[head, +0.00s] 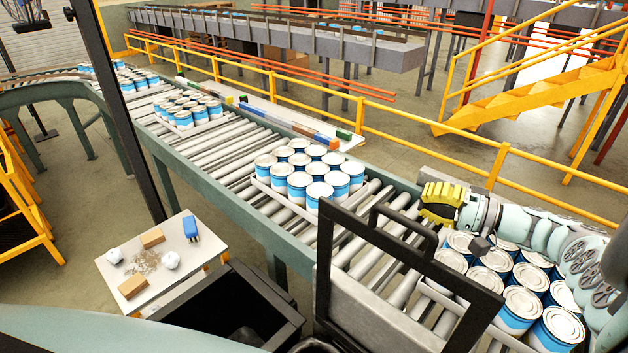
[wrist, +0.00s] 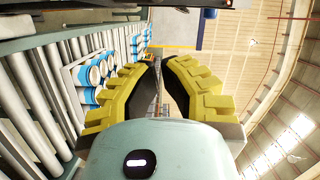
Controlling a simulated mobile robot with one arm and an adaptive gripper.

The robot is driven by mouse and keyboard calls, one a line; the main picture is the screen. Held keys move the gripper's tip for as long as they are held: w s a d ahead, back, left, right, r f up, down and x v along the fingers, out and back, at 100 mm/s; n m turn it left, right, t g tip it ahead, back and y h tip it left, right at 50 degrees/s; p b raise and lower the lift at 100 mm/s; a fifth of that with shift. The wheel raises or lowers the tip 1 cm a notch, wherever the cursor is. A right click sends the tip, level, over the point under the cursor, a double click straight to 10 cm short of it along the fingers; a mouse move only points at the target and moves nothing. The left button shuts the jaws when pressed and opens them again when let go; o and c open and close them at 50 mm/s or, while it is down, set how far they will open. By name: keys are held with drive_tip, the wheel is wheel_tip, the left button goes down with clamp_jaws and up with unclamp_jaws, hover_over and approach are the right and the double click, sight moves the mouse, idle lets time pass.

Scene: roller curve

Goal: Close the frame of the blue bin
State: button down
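I see no bin that is clearly blue. A dark, open-topped bin (head: 285,312) stands at the lower middle of the head view, its inside in shadow. To its right, a black rectangular frame (head: 322,262) with a handle (head: 405,223) on its top bar stands raised and tilted in front of the conveyor. My gripper (head: 425,203), with yellow ribbed fingers, is above the conveyor, to the right of the handle and apart from it. In the wrist view my gripper (wrist: 161,62) is empty, with a narrow gap between its fingertips. The frame is not clearly seen there.
A roller conveyor (head: 225,158) carries trays of blue-and-white cans (head: 318,190); more cans (head: 520,305) stand below my arm. A small table (head: 180,262) with boxes and crumpled items stands at the left. A yellow railing (head: 420,120) runs behind the conveyor.

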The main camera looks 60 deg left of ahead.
drive_tip(key=shift+s+d+f+p, duration=0.1)
drive_tip(key=shift+s+f+p, duration=0.05)
drive_tip(key=shift+s+p, duration=0.55)
drive_tip(key=shift+s+d+f+p, duration=0.1)
drive_tip(key=shift+s+d+p, duration=0.05)
drive_tip(key=shift+s+p, duration=0.6)
drive_tip(key=shift+s+d+f+p, duration=0.1)
drive_tip(key=shift+s+f+p, duration=0.05)
drive_tip(key=shift+s+p, duration=0.55)
drive_tip(key=shift+w, duration=0.2)
drive_tip(key=shift+s, duration=0.15)
